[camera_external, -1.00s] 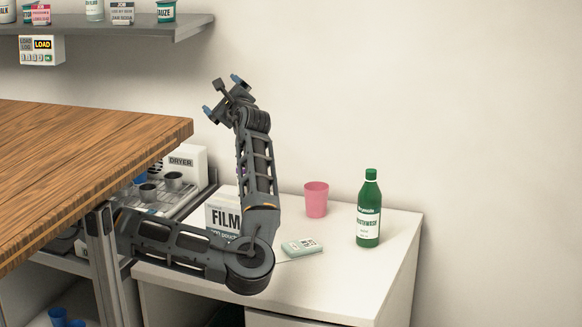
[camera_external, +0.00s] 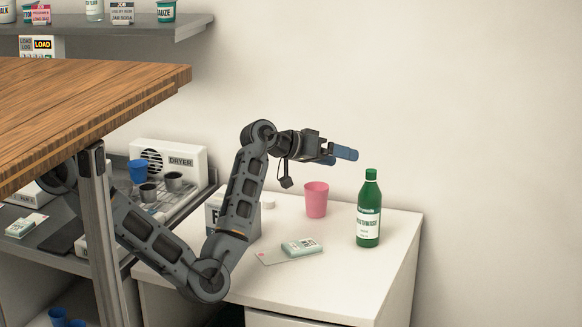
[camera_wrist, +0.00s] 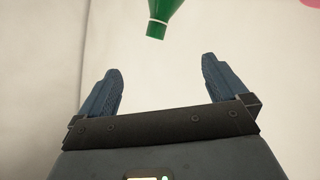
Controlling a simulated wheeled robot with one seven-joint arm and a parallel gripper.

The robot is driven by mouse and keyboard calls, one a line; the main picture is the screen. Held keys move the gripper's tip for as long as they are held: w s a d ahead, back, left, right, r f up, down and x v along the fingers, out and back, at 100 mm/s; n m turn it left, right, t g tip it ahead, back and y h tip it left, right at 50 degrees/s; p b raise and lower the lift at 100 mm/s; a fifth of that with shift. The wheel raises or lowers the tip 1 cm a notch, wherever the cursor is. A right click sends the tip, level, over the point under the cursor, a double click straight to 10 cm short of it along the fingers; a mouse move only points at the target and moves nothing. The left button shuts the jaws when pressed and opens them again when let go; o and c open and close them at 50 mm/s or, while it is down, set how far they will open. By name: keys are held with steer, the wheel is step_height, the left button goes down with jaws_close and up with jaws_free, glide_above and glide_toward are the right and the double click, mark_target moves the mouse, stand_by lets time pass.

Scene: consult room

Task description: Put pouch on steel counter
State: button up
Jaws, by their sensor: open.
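A small white and pale green pouch (camera_external: 302,246) lies on the white cabinet top (camera_external: 345,268), partly over a flat pale card. A similar packet (camera_external: 27,224) lies at the far left on the grey steel counter (camera_external: 45,257), which passes under the wooden table. My gripper (camera_external: 341,153) is open and empty, pointing right, in the air above the cabinet and higher than the pink cup. In the wrist view its two blue fingers (camera_wrist: 160,66) are wide apart with nothing between them. The pouch is not seen in the wrist view.
A green bottle (camera_external: 369,210) and a pink cup (camera_external: 316,200) stand on the cabinet; the bottle neck (camera_wrist: 165,15) shows ahead of the fingers. My arm partly hides a film box (camera_external: 214,213). A dryer (camera_external: 180,162) and cups stand on the steel counter, below the wooden tabletop (camera_external: 90,100).

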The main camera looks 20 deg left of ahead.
steer(key=s+a+f+m+g+y+p, duration=0.1)
steer(key=s+a+f+m+g+y, duration=0.25)
steer(key=f, duration=0.55)
steer(key=g+y+p, duration=0.1)
steer(key=g+y, duration=0.1)
steer(key=y, duration=0.2)
glide_toward(300, 245)
steer(key=shift+w+d+m, duration=0.25)
steer(key=shift+w+m, duration=0.1)
steer(key=shift+w, duration=0.05)
step_height(300, 245, down, 3)
steer(key=shift+r+b, duration=0.2)
steer(key=shift+b, duration=0.35)
steer(key=shift+x, duration=2.8)
steer(key=shift+s+d, duration=0.1)
steer(key=shift+d, duration=0.05)
steer(key=c, duration=1.2)
steer(key=shift+r, duration=0.15)
